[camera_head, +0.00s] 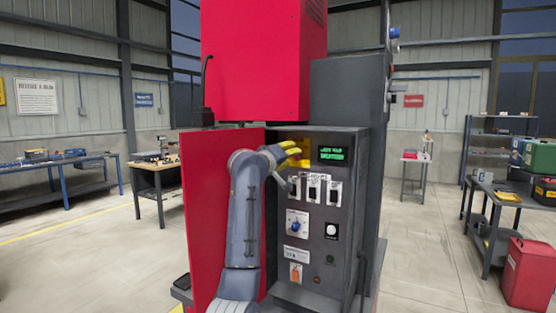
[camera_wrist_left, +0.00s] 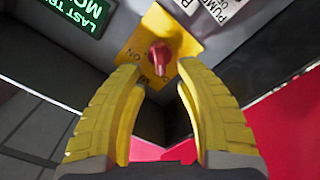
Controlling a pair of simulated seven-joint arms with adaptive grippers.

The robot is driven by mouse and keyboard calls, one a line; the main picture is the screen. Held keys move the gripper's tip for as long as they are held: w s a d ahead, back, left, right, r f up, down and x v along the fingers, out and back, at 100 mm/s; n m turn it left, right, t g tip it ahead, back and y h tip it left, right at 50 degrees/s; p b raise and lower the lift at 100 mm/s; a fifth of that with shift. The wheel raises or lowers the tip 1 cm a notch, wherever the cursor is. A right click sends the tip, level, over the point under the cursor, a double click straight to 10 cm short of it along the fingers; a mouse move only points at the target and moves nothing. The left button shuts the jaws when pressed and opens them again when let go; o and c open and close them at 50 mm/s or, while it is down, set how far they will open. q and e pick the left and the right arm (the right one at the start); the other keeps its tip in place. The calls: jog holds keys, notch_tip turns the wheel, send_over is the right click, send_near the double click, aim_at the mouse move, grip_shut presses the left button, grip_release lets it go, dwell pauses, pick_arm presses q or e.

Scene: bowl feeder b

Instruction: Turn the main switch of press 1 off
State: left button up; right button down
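The main switch is a red rotary knob (camera_wrist_left: 160,56) on a yellow plate (camera_wrist_left: 187,43), printed with "ON" and other lettering, in the left wrist view. My left gripper (camera_wrist_left: 160,72) is open, its two yellow fingers spread apart with nothing between the pads. The fingertips are close to the plate, one to either side of the knob's near end; I cannot tell whether they touch anything. In the head view the left gripper (camera_head: 292,154) is at the upper left of the press control panel (camera_head: 319,278) and hides the knob. My right gripper is not in view.
A green-lettered display (camera_head: 332,154) is right of the switch. Below are several small switches (camera_head: 314,188), a blue selector knob (camera_head: 297,226) and a white button (camera_head: 332,231). A red door (camera_head: 200,200) stands open left of my arm. The red press body (camera_head: 262,60) rises above.

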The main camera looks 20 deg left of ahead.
pick_arm(q)
jog(key=s+a, duration=0.1)
jog(key=s, duration=0.7)
jog(key=shift+a, duration=0.1)
